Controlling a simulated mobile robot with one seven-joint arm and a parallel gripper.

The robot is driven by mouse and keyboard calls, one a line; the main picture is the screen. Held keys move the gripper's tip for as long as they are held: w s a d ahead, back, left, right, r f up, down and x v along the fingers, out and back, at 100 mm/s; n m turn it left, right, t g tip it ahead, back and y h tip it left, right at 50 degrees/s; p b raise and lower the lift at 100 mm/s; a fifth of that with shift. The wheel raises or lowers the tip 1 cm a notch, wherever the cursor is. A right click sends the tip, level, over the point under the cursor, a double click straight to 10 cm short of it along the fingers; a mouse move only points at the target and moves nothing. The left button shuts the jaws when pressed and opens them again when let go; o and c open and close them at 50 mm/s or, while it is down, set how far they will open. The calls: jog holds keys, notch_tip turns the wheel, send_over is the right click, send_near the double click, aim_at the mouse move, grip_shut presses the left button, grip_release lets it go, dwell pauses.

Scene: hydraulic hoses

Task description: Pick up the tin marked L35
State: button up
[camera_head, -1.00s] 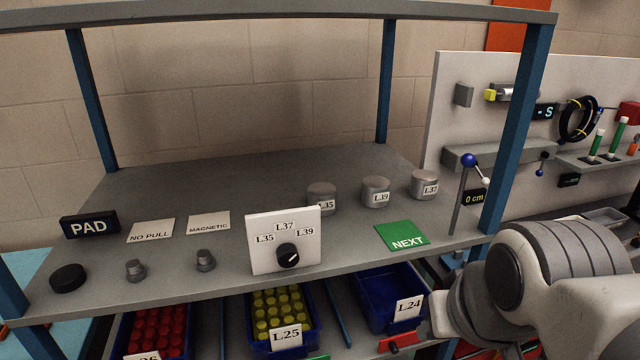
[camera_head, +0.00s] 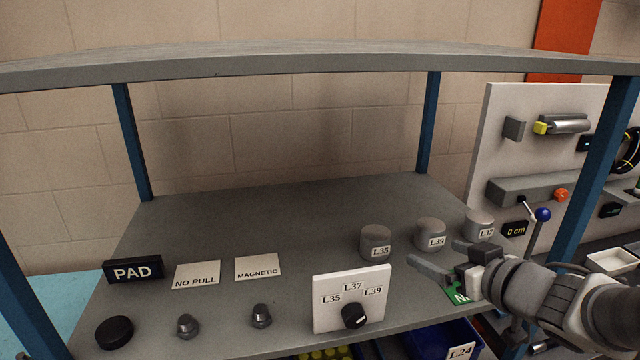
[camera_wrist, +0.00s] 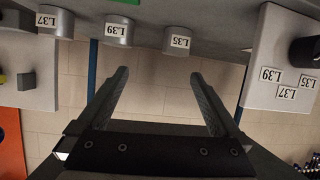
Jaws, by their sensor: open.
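The tin marked L35 (camera_head: 374,237) is a short grey metal cylinder, standing upright on the grey shelf, leftmost of three similar tins. My gripper (camera_head: 432,252) is open and empty, to the right of the L35 tin and apart from it, in front of the L39 tin (camera_head: 430,230). In the wrist view, which is upside down, the L35 tin (camera_wrist: 178,50) shows beyond the fingertips of my gripper (camera_wrist: 160,72), nearer the right finger. Its label faces the camera. Nothing is between the fingers.
The L37 tin (camera_head: 479,222) stands at the right. A white dial panel (camera_head: 335,312) marked L35, L37, L39 stands in front of the L35 tin. The green NEXT card (camera_head: 458,293) is partly hidden by my gripper. Blue posts (camera_head: 428,120) and an upper shelf (camera_head: 300,72) frame the space.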

aim_at(375, 237)
jog(key=shift+a+f+n+g+y, duration=0.2)
jog(key=shift+a+y, duration=0.15)
jog(key=shift+a, duration=0.25)
jog(key=shift+a+f+n+g+y, duration=0.1)
jog(key=shift+a+f+n+y, duration=0.1)
jog(key=shift+a+y, duration=0.3)
jog(key=x, duration=1.1)
jog(key=shift+w, duration=0.1)
jog(key=shift+d+x, duration=0.2)
jog(key=shift+x, duration=2.7)
jog(key=shift+w+r, duration=0.15)
jog(key=shift+r, duration=0.05)
jog(key=c, duration=1.3)
jog(key=shift+r, duration=0.1)
